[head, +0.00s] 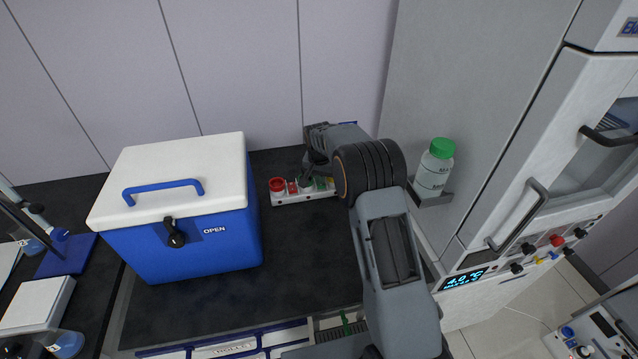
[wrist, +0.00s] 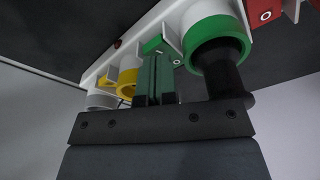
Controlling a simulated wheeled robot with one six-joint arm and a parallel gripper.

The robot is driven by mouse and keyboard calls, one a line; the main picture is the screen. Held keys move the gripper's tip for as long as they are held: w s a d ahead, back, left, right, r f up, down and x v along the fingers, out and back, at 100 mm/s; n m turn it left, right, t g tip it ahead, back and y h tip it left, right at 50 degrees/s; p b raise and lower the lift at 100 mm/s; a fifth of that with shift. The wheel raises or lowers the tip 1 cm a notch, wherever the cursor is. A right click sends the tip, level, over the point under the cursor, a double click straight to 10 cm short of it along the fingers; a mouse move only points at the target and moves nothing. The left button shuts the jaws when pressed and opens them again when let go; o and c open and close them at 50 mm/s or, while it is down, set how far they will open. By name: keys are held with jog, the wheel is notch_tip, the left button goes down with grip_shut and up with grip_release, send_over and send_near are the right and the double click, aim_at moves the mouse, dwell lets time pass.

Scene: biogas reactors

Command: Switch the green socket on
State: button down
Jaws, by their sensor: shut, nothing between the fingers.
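A white socket strip (head: 308,194) lies on the dark worktop to the right of the blue cooler. In the wrist view, the green socket (wrist: 220,30) is a round green ring on the strip. A small green switch (wrist: 153,45) sits to its left. My gripper (wrist: 158,62) is shut and empty, with its fingertips close at the green switch; I cannot tell whether they touch it. A black cylinder (wrist: 225,78) stands in front of the green socket; whether it is plugged in is unclear. In the head view, my gripper (head: 316,172) hides part of the strip.
A yellow socket (wrist: 127,78) is left of the green switch. A red socket (head: 277,184) marks the strip's left end. A blue cooler with a white lid (head: 175,172) stands left. A green-capped bottle (head: 434,172) sits on a holder at the right, beside a tall cabinet.

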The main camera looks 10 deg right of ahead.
jog(key=shift+f, duration=0.25)
jog(key=shift+r, duration=0.1)
notch_tip(320, 180, up, 7)
jog(key=p, duration=0.4)
dwell(0.5)
dwell(0.4)
jog(key=s+r+n+t, duration=0.1)
jog(key=s+r, duration=0.3)
jog(key=s, duration=0.7)
jog(key=s+r+n+t, duration=0.1)
jog(key=s+r+n, duration=0.2)
jog(key=s, duration=0.8)
jog(key=s+r+n+t, duration=0.1)
jog(key=s+r+n, duration=0.1)
jog(key=s+r, duration=0.4)
jog(key=shift+s+r+y, duration=0.15)
jog(key=shift+s+y, duration=0.25)
jog(key=shift+s, duration=2.4)
